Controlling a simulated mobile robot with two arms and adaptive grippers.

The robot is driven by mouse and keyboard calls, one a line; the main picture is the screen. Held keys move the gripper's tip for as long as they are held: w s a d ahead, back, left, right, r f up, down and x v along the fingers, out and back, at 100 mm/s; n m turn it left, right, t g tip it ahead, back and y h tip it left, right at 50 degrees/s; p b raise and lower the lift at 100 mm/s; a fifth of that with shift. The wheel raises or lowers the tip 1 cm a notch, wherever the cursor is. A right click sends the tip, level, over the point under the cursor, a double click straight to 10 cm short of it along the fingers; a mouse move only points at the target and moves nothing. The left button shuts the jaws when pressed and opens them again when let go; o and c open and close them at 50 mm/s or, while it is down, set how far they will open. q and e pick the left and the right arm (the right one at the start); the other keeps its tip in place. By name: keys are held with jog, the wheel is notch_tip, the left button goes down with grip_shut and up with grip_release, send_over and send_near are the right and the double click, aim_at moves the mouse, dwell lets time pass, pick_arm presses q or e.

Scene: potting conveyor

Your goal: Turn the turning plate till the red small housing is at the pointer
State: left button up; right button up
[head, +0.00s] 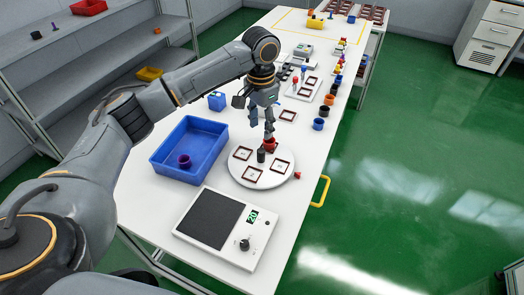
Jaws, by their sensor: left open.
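The white round turning plate (240,173) lies on the white table, with a dark upright knob (261,156) near its middle and several brown square frames on it. The red small housing (270,145) is at the plate's far side, partly hidden by my gripper. A small red pointer (297,175) is on the table at the plate's right edge, apart from the housing. My left gripper (268,134) is open and points down right over the red housing. I cannot tell whether its fingers touch it. My right gripper is not in view.
A blue bin (160,160) holding a purple cup (184,161) stands left of the plate. A scale (231,260) is in front. Several coloured cups, including a blue one (318,124), line the right edge. A yellow handle (320,192) sticks out there.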

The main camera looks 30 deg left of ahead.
aim_at(261, 150)
pick_arm(q)
notch_tip(261, 150, down, 11)
jog(key=shift+p, duration=0.6)
grip_shut()
